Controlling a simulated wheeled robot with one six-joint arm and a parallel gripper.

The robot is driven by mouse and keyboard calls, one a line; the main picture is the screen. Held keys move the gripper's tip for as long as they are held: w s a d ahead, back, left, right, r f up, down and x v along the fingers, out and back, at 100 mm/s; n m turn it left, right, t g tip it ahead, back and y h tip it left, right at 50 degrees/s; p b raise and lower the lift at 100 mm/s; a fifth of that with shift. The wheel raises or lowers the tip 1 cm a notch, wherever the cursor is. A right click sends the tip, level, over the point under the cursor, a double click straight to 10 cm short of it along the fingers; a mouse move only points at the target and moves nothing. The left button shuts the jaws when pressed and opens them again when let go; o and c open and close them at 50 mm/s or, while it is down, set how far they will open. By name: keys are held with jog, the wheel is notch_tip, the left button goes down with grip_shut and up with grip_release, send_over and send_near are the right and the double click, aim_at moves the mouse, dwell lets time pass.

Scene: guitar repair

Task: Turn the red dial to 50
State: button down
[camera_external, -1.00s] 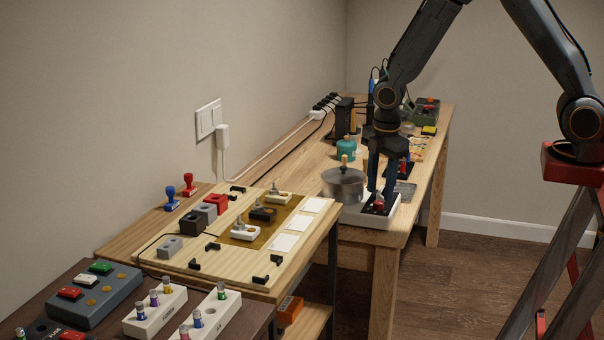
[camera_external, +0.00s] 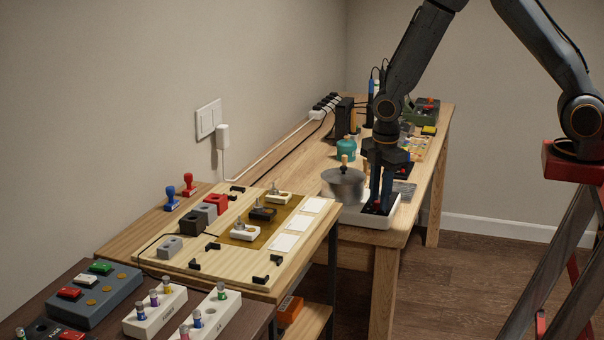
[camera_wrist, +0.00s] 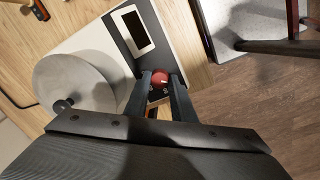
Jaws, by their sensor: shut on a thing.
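The red dial (camera_wrist: 159,78) sits on the dark panel of a white device (camera_external: 386,219) at the near end of the wooden bench. My gripper (camera_external: 378,208) points down over this panel. In the wrist view my gripper (camera_wrist: 160,84) has its two fingers on either side of the dial, shut on it. In the external view the fingers mostly hide the dial. The number that the dial points to is too small to read.
A grey pot with a lid (camera_external: 343,182) stands on the device just left of my gripper and also shows in the wrist view (camera_wrist: 75,85). A teal jar (camera_external: 346,149) stands behind it.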

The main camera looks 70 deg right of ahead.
aim_at(378, 203)
jog(key=shift+m, duration=0.3)
jog(key=m, duration=0.5)
jog(key=shift+w+m, duration=0.1)
jog(key=shift+m, duration=0.2)
jog(key=m, duration=0.5)
jog(key=shift+g, duration=0.3)
jog(key=shift+m, duration=0.4)
jog(key=c, duration=1.5)
grip_release()
jog(key=shift+r, duration=0.1)
jog(key=shift+a+r+b, duration=0.15)
jog(key=shift+r+b, duration=0.15)
jog(key=shift+r, duration=1.65)
jog(key=shift+a+r+b, duration=0.1)
jog(key=shift+r+b, duration=0.2)
jog(key=shift+r, duration=1.6)
